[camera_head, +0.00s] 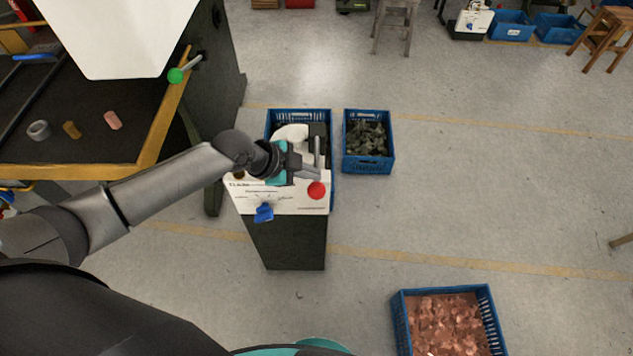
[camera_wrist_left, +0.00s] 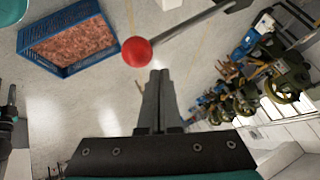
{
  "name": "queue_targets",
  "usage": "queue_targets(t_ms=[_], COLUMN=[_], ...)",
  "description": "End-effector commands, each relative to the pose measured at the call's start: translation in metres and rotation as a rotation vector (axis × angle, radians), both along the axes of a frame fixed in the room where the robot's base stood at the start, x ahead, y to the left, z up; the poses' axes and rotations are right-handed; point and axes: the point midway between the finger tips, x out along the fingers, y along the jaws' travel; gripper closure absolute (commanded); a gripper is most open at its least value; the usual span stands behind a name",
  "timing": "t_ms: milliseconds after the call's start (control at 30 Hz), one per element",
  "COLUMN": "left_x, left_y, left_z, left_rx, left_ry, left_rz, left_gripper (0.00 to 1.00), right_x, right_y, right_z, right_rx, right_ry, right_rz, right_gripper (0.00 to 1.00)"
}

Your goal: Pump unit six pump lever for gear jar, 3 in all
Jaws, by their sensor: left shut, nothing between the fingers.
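A pump unit with a white top panel (camera_head: 300,205) on a dark cabinet stands at the centre of the head view. Its lever ends in a red ball (camera_head: 317,190) at the panel's right side. The red ball (camera_wrist_left: 136,51) and the lever's metal rod (camera_wrist_left: 185,22) also show in the left wrist view. My left gripper (camera_head: 319,172) is over the panel, close to the lever. Its fingers (camera_wrist_left: 160,72) are shut and empty, with the red ball just beyond their tips in the wrist picture. Contact cannot be told. My right gripper is out of view. I cannot make out a gear jar.
A crate of copper pieces (camera_head: 403,322) is at front right. A green-knobbed lever (camera_head: 176,75) is at left.

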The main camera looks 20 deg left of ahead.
Motion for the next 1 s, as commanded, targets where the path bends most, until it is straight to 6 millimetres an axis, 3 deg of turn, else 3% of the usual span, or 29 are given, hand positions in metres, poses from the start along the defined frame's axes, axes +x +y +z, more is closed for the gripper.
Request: queue_targets(t_ms=[1000], left_x=[-0.0008], left_y=[-0.0002], left_z=[-0.0081], left_rx=[0.0], left_ry=[-0.001], left_rz=[0.001], left_gripper=[1.0], right_x=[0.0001], right_y=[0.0], right_z=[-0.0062], right_rx=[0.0], right_ry=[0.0], right_rz=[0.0], right_gripper=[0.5])
